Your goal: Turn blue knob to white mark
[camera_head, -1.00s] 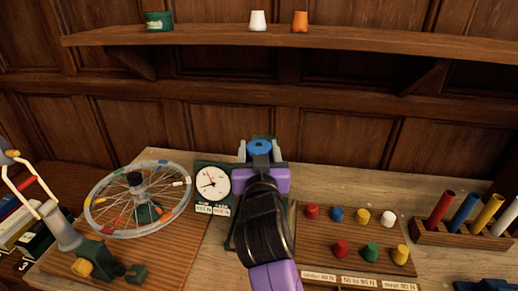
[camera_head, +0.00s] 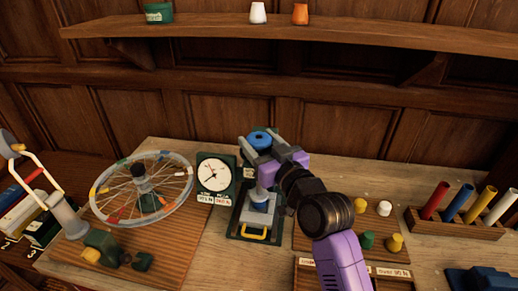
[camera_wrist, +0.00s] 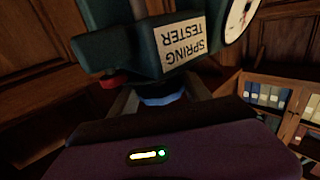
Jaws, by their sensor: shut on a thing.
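The blue knob (camera_head: 261,139) is a round disc on top of the spring tester (camera_head: 233,215), a dark green stand. My gripper (camera_head: 262,147) comes from the lower right and is shut on the knob, with a grey finger on either side. In the wrist view, a blue part of the knob (camera_wrist: 162,97) shows between the two pale fingers, above my purple gripper body. The tester's label (camera_wrist: 180,42) reads upside down there. I cannot make out a white mark in either view; my gripper may hide it.
A white-faced dial (camera_head: 213,174) stands just left of the tester, with a spoked wheel (camera_head: 140,195) further left. At right are a board with coloured pegs (camera_head: 345,243) and a rack of coloured tubes (camera_head: 455,226). A shelf (camera_head: 210,29) runs above.

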